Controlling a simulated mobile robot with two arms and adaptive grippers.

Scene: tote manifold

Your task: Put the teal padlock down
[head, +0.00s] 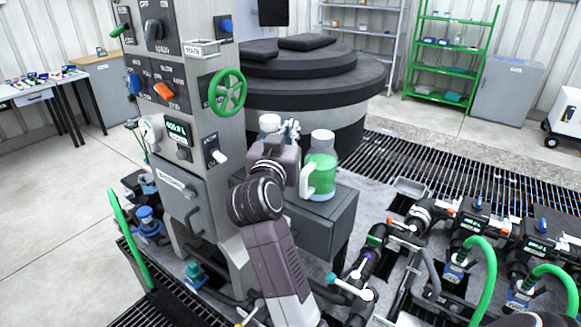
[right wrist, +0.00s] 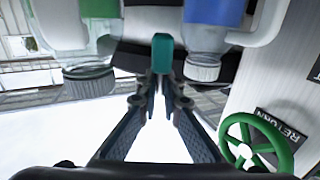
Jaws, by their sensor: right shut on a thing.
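The teal padlock (right wrist: 162,50) is between the fingertips of my right gripper (right wrist: 160,78) in the right wrist view, which looks upside down. The fingers are shut on it, and only its teal body shows clearly. In the head view my right gripper (head: 289,138) is above the grey cabinet (head: 332,225), close to the bottles. The padlock cannot be made out there, as my wrist and gripper block the sight. My left gripper is not in view.
A bottle with green liquid (head: 321,172) stands on the cabinet, right of my gripper. A white-capped bottle (head: 270,122) is partly hidden behind it. The control column with a green handwheel (head: 227,92) rises on the left. Pipes and green hoses (head: 486,270) lie at lower right.

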